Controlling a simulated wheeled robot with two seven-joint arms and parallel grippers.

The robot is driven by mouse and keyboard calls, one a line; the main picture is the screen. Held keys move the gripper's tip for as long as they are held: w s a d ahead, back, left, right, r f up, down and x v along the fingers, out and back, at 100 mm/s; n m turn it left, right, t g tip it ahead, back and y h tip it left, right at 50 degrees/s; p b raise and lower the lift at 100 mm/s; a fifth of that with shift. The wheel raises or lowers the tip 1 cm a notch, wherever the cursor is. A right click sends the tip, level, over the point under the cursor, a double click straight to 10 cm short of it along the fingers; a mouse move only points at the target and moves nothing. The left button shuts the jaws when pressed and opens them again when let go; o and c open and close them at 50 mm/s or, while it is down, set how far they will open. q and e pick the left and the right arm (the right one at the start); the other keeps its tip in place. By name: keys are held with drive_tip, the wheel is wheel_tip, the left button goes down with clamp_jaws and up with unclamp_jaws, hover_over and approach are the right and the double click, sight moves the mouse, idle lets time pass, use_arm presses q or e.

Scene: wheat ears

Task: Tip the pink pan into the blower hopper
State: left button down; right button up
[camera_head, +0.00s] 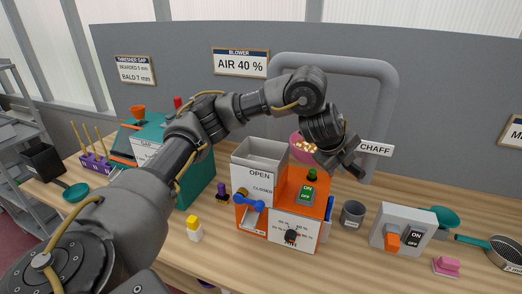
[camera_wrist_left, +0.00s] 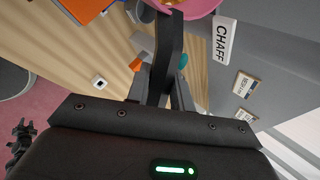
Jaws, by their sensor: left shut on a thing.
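The pink pan (camera_head: 297,153) is held in the air above the right side of the blower, right of its hopper. Pale and orange bits (camera_head: 306,147) show in the pan. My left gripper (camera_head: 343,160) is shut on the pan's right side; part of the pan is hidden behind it. The pan's pink edge (camera_wrist_left: 200,8) also shows at the top of the left wrist view. The grey blower hopper (camera_head: 262,149) has an open top and stands on the orange blower (camera_head: 309,209). My right gripper is not in view.
A teal thresher (camera_head: 197,187) stands left of the blower. A yellow-topped bottle (camera_head: 194,229) stands in front. A grey cup (camera_head: 353,213), a grey switch box (camera_head: 404,227), pink blocks (camera_head: 446,266) and a sieve (camera_head: 503,252) are on the right. A CHAFF sign (camera_head: 376,148) is behind my gripper.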

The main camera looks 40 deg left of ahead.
use_arm(q)
drive_tip(key=shift+s+a+r, duration=0.2)
drive_tip(key=shift+r, duration=0.15)
drive_tip(key=r, duration=0.1)
drive_tip(key=s+a+r+t+h, duration=0.1)
drive_tip(key=r, duration=0.1)
drive_tip(key=a+r+t+h, duration=0.1)
drive_tip(key=shift+s+r+n, duration=0.15)
drive_tip(key=shift+s+n, duration=0.15)
drive_tip(key=shift+n, duration=0.1)
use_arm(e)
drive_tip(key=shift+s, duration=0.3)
use_arm(q)
drive_tip(key=shift+a, duration=0.1)
drive_tip(key=shift+s+a+r+t, duration=0.3)
drive_tip(key=shift+a+r, duration=0.2)
drive_tip(key=shift+r, duration=0.1)
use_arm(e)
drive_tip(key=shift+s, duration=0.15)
use_arm(q)
drive_tip(key=shift+h, duration=0.4)
